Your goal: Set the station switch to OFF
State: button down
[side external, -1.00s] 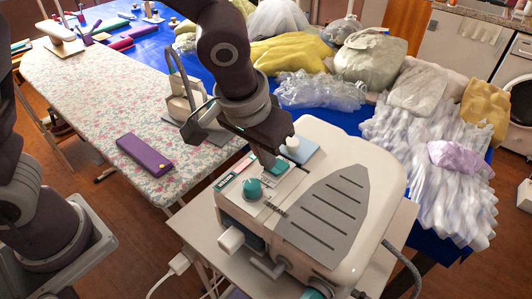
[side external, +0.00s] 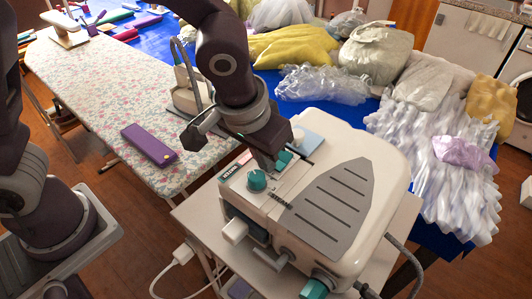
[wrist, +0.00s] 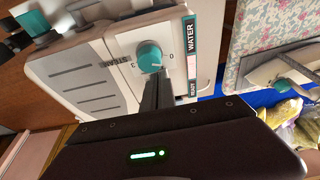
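The cream steam station (side external: 350,180) stands on a small table, with a grey slotted plate on top. A round teal knob (side external: 257,179) sits on its control panel. It shows in the wrist view (wrist: 149,57) beside a strip marked WATER and READY. A second teal part (side external: 284,158) lies just behind the knob, partly hidden by my gripper; I cannot tell its setting. My gripper (side external: 268,168) points down at the panel between these two teal parts. In the wrist view, its dark fingers (wrist: 157,92) are together with nothing between them, close to the knob; contact is unclear.
A floral ironing board (side external: 95,95) with a purple case (side external: 149,145) stands to the left. An iron (side external: 188,90) rests behind my gripper. Bagged garments (side external: 370,55) and a white ruffled gown (side external: 440,150) cover the blue table on the right.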

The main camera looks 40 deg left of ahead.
jog(key=shift+w+r, duration=0.2)
jog(key=shift+w, duration=0.25)
jog(key=v, duration=0.3)
jog(key=shift+w+r, duration=0.15)
jog(key=shift+r, duration=0.3)
jog(key=s+r, duration=0.7)
jog(key=shift+r, duration=0.1)
jog(key=s+a+t, duration=0.1)
jog(key=s+a, duration=0.4)
jog(key=a, duration=0.2)
jog(key=s+a+t, duration=0.1)
jog(key=s+a, duration=0.3)
jog(key=a, duration=0.4)
jog(key=shift+s+a+r, duration=0.3)
jog(key=shift+s, duration=0.1)
